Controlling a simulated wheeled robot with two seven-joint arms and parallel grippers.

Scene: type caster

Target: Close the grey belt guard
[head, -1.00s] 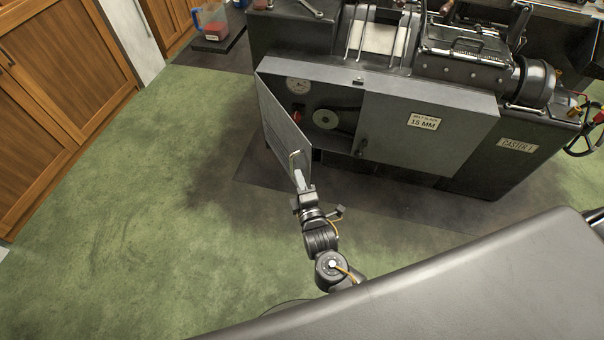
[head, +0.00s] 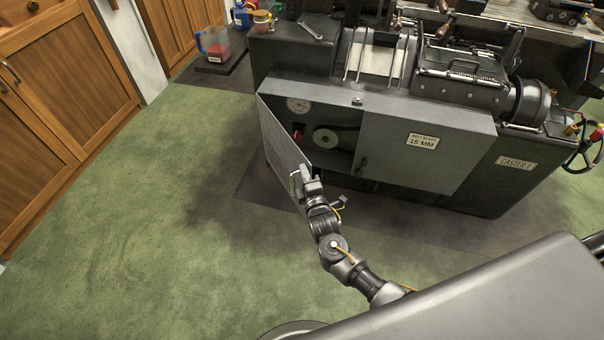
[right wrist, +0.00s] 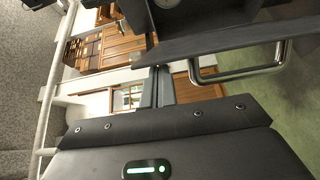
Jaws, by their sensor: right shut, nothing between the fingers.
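The grey belt guard (head: 281,140) is a hinged panel at the left of the caster's front, in the head view. It stands swung open, uncovering a pulley and a gauge. Its metal bar handle (head: 294,184) is near the free edge; the handle also shows at the right of the right wrist view (right wrist: 250,72). My right gripper (head: 306,173) is shut and empty, close by the guard's free edge and handle, on the opening's side of the handle. Its closed fingers show in the wrist view (right wrist: 155,88). Whether they touch the panel, I cannot tell. My left gripper is out of view.
The fixed grey cover (head: 415,155) with a 15 MM label is right of the opening. A black pulley (head: 326,138) sits inside. Wooden cabinets (head: 60,90) stand at the left. The green floor (head: 150,210) before the guard is clear.

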